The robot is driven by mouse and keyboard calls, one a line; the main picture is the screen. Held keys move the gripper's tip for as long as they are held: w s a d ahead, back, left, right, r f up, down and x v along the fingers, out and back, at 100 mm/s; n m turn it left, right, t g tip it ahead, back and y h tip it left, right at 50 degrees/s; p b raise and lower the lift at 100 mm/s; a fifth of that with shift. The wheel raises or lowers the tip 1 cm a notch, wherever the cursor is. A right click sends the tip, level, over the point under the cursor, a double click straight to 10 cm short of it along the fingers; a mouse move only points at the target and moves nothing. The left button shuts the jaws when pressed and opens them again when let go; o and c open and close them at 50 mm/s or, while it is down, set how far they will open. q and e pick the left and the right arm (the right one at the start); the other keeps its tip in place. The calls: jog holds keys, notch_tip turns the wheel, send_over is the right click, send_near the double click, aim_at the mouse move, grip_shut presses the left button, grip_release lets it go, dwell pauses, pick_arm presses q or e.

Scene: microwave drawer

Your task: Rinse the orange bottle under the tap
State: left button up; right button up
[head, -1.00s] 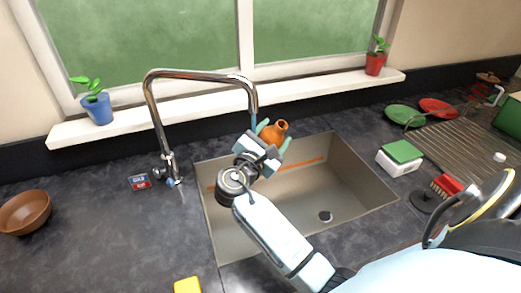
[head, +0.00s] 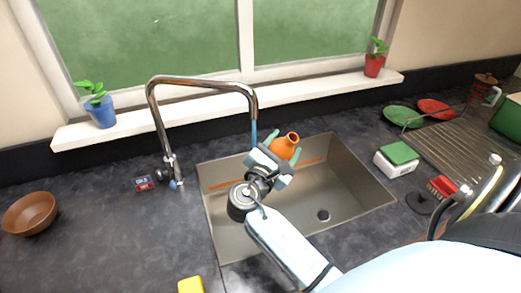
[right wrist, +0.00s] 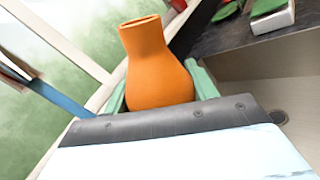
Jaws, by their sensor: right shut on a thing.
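The orange bottle (head: 285,147) is held tilted above the sink (head: 342,205), mouth upward. My right gripper (head: 281,157) is shut on it, with green fingers on both sides of its body. In the right wrist view the bottle (right wrist: 157,68) stands between the fingers, mouth open. The tap (head: 153,105) arches over the sink's left part. A blue water stream (head: 254,133) falls from its spout, just left of the bottle. In the right wrist view the stream (right wrist: 62,100) is also left of the bottle, apart from it. My left gripper is not in view.
A brown bowl (head: 30,212) and a yellow block (head: 190,286) are on the counter at left. A green-and-white sponge box (head: 397,158), a red brush (head: 441,187) and a draining rack (head: 462,150) are right of the sink. Potted plants stand on the sill (head: 200,103).

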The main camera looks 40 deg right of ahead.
jog(key=shift+s+d+p, duration=0.2)
jog(key=shift+s+p, duration=0.15)
jog(key=shift+s, duration=0.35)
jog(key=shift+s+d+p, duration=0.25)
jog(key=shift+s+p, duration=0.05)
jog(key=shift+s, duration=0.4)
jog(key=shift+s+d+p, duration=0.2)
jog(key=shift+s+p, duration=0.15)
jog(key=shift+s, duration=0.35)
jog(key=s+d+r+p, duration=0.1)
jog(key=s+r+p, duration=0.3)
jog(key=shift+s+d, duration=0.25)
jog(key=shift+s, duration=0.1)
